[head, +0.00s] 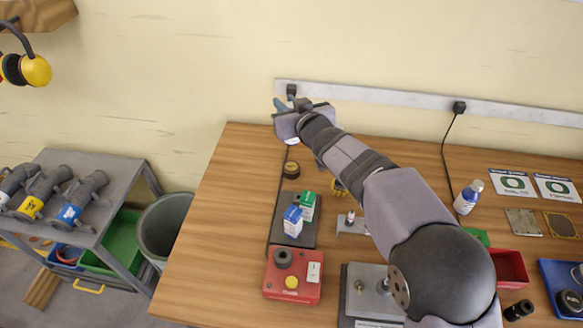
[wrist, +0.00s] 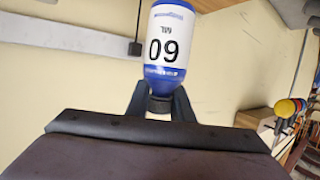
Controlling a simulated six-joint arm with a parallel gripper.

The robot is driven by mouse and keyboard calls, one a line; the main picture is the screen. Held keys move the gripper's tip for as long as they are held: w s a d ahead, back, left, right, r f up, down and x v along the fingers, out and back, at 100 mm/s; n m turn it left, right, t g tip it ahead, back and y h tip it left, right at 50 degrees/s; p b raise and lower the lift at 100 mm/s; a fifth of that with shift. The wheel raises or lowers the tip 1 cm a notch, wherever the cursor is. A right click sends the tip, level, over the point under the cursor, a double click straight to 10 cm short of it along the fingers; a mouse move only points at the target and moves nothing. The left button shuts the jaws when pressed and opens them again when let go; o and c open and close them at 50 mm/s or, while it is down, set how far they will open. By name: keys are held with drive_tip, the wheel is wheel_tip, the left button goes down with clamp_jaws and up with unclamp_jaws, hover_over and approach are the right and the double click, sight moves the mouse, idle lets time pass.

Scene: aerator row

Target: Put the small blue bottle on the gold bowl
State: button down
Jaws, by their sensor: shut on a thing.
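My gripper (head: 283,106) is raised near the wall, above the table's far left corner. In the wrist view, my gripper (wrist: 160,104) is shut on the dark neck or cap of a small blue bottle (wrist: 168,15) with a white label. The bottle's body extends beyond the fingertips, clear of any surface. I cannot make the bottle out in the head view. I cannot clearly identify the gold bowl; a yellow-gold thing (head: 338,188) shows beside my arm, partly hidden by it.
Blue and green boxes (head: 293,222) stand behind a red control box (head: 292,277). A power rail (head: 400,98) runs along the wall. The table's front left is clear.

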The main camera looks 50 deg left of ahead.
wheel_tip(320, 180, down, 10)
idle(0.9)
drive_tip(key=shift+f, duration=0.2)
drive_tip(key=c, duration=1.6)
unclamp_jaws()
drive_tip(key=shift+o, duration=0.2)
drive_tip(key=shift+r, duration=0.15)
drive_tip(key=s+d+b, duration=0.3)
drive_tip(key=d+b, duration=0.1)
drive_tip(key=d, duration=0.8)
drive_tip(key=shift+s+d+r, duration=0.25)
drive_tip(key=shift+s+d, duration=0.1)
